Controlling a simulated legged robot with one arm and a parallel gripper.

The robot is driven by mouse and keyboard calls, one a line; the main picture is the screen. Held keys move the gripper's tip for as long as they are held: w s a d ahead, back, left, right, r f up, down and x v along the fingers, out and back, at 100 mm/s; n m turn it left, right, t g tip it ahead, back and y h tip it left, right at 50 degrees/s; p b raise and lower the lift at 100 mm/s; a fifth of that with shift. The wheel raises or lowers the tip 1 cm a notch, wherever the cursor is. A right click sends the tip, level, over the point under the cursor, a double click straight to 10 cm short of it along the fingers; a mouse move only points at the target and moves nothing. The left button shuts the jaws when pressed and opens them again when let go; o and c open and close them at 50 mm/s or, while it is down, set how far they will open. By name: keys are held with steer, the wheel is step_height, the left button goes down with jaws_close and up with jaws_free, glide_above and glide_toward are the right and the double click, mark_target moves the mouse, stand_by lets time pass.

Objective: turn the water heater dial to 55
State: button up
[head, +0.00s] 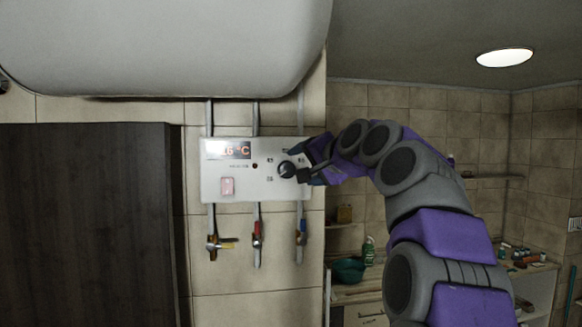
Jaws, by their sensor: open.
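The white control panel (240,190) of the water heater is fixed to the tiled wall below the large white tank (160,45). Its small display (227,150) shows red characters that end in "5°C"; the first digit is unclear. The black round dial (287,169) sits on the right half of the panel, with small marks around it. My gripper (305,162) is at the panel's right edge, its open fingers close to the dial's right side. I cannot tell whether a finger touches the dial.
A pink switch (227,186) is at the panel's lower left. Pipes with valves (257,235) hang below the panel. A dark cabinet (85,220) stands at left. A shelf with a green bottle (369,250) and a teal bowl (348,270) is behind my arm.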

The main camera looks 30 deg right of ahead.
mark_target(290, 170)
steer(key=x, duration=0.3)
steer(key=p+x, duration=0.1)
steer(key=x, duration=0.1)
steer(key=shift+w+d+f, duration=0.15)
steer(key=shift+w+d, duration=0.2)
steer(key=shift+d, duration=0.05)
steer(key=shift+w+a+f, duration=0.15)
steer(key=shift+w+a, duration=0.2)
steer(key=shift+w, duration=0.4)
steer(key=shift+f, duration=0.1)
steer(key=c, duration=1)
steer(key=shift+c, duration=0.2)
